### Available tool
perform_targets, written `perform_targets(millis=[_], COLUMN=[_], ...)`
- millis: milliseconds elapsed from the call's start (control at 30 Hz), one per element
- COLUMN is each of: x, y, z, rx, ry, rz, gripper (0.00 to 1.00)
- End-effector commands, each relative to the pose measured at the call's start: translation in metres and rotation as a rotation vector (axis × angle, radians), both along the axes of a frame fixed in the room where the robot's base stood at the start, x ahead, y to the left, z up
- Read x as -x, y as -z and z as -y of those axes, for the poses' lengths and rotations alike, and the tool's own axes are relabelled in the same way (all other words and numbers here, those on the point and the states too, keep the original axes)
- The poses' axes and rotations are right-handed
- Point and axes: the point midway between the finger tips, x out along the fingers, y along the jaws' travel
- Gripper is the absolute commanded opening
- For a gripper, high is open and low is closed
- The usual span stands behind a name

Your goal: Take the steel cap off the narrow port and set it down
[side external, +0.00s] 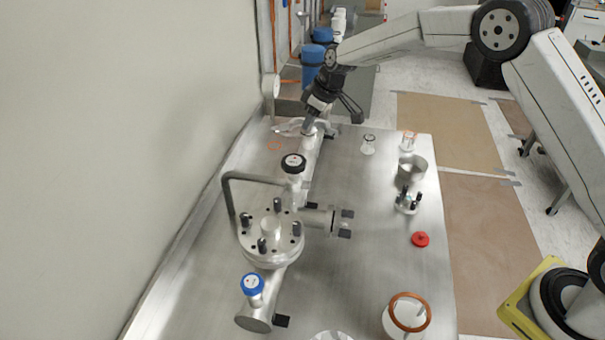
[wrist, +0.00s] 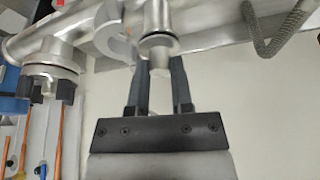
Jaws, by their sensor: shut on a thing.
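My gripper (side external: 313,117) is at the far end of the steel pipework, over the narrow port (wrist: 158,15). In the wrist view, my gripper (wrist: 160,82) has its two dark fingers on either side of the narrow end of the steel cap (wrist: 159,52). It is shut on the cap. The cap lines up with the port, with a dark ring between them; I cannot tell whether they touch. In the side view the cap and port are small and partly hidden by my gripper.
Along the pipe stand a black-knobbed valve (side external: 294,163), a bolted flange (side external: 270,232) with a bent handle, and a blue-knobbed valve (side external: 253,284). A steel cup (side external: 412,167), a red cap (side external: 420,240) and a copper ring (side external: 408,297) are at the right.

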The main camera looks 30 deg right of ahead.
Motion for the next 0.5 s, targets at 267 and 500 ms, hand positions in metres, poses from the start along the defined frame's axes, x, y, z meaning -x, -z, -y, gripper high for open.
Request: perform_targets(millis=[267, 500], x=[-0.001, 0.006], y=[-0.014, -0.039], z=[0.0, 0.001], rx=[0.0, -0.001], ry=[-0.001, -0.002], rz=[0.003, 0.002], gripper=[0.0, 0.0])
